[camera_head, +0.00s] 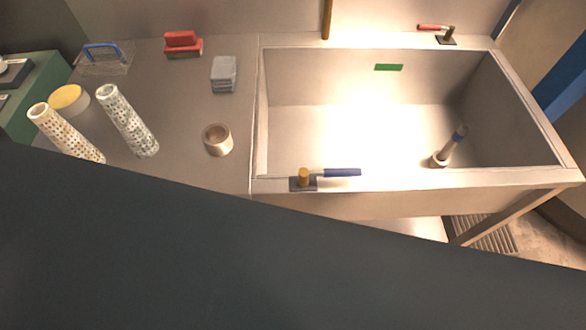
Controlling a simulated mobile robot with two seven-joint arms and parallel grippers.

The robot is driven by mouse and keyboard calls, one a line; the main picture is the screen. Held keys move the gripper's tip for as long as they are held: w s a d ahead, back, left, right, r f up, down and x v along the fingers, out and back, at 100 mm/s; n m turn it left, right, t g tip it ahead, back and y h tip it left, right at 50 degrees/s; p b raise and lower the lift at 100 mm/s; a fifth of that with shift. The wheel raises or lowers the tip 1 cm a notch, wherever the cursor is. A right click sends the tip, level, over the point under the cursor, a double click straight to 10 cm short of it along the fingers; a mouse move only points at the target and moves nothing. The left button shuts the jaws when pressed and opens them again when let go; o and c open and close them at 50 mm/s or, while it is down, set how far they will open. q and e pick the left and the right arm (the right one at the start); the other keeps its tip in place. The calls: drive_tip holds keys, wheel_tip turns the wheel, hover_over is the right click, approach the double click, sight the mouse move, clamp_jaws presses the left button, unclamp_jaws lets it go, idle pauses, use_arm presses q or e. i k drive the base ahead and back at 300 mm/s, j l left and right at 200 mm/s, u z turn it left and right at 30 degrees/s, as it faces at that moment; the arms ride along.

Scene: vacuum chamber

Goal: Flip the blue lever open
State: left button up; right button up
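The blue lever (342,172) lies on the near rim of the open chamber basin (415,178). Its handle points right, roughly along the rim, from an orange-brown pivot (303,176) on a dark base plate. Neither of my grippers shows in the head view, so nothing is seen touching the lever.
A red lever (432,27) sits on the far rim. The left counter (185,110) holds two perforated tubes (127,120), a copper-coloured cup (218,140), a grey stack (223,74) and a red-handled block (183,44).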

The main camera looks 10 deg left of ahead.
sight(303, 181)
drive_tip(key=k+z, duration=0.1)
drive_tip(key=k, duration=0.85)
